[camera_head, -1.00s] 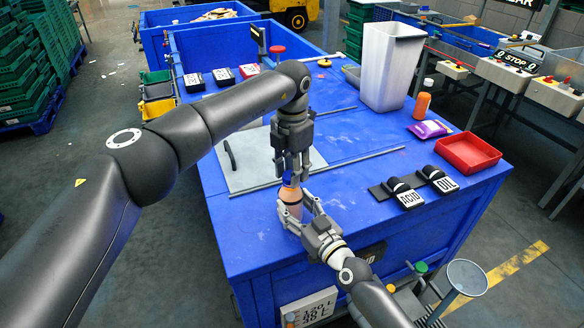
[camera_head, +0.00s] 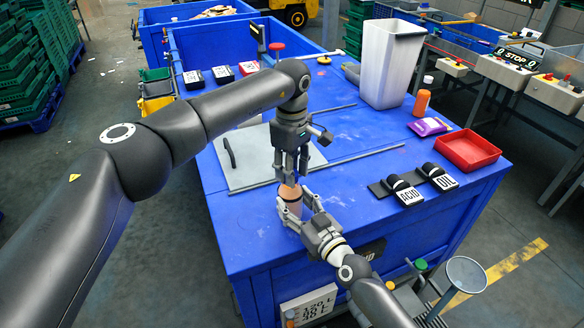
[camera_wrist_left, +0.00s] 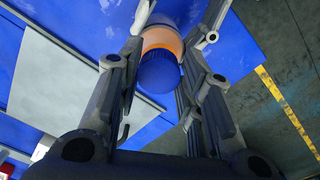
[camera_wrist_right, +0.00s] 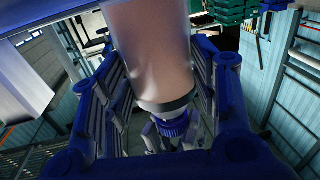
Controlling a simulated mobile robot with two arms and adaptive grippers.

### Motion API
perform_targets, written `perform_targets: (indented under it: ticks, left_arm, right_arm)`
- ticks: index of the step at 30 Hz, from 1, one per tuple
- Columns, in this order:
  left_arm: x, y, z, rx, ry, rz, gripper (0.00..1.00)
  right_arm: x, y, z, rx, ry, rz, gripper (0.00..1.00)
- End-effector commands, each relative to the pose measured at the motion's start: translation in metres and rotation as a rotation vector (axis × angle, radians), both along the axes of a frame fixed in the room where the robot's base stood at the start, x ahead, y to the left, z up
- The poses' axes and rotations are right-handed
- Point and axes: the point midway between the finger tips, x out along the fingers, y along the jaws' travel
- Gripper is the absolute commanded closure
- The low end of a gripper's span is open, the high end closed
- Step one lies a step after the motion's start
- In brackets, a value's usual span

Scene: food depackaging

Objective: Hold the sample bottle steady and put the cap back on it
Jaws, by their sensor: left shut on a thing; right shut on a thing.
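The sample bottle (camera_head: 289,207) is peach-coloured and stands roughly upright at the blue table's front edge. My right gripper (camera_head: 300,212) is shut around its body; the bottle fills the space between the fingers in the right wrist view (camera_wrist_right: 152,55). My left gripper (camera_head: 291,172) points down from above, shut on the blue cap (camera_wrist_left: 158,73). The cap lies over the bottle's orange top (camera_wrist_left: 163,40) in the left wrist view. In the right wrist view the cap (camera_wrist_right: 172,125) is close to the bottle's dark-rimmed end. I cannot tell whether it is seated. Fingers hide the cap in the head view.
A grey plate (camera_head: 242,158) and thin rods lie behind the grippers. Black ACID and OIL blocks (camera_head: 409,194), a red tray (camera_head: 468,150), a purple packet (camera_head: 428,127), an orange bottle (camera_head: 421,103) and a tall white bin (camera_head: 388,65) stand to the right.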

Motion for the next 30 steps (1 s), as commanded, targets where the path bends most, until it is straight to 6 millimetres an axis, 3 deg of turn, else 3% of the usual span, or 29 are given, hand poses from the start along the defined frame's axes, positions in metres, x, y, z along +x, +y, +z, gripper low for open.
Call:
perform_targets:
  ticks: [21,30]
  left_arm:
    - [-0.0003,0.0052,0.0003,0.002,-0.004,-1.107,0.73]
    - [0.0001,0.0062,0.0002,0.002,-0.004,-1.375,0.73]
  right_arm:
    - [-0.0004,0.0001,-0.0009,-0.001,0.002,0.001,1.00]
    - [-0.0007,0.0003,-0.0009,-0.002,0.001,0.001,1.00]
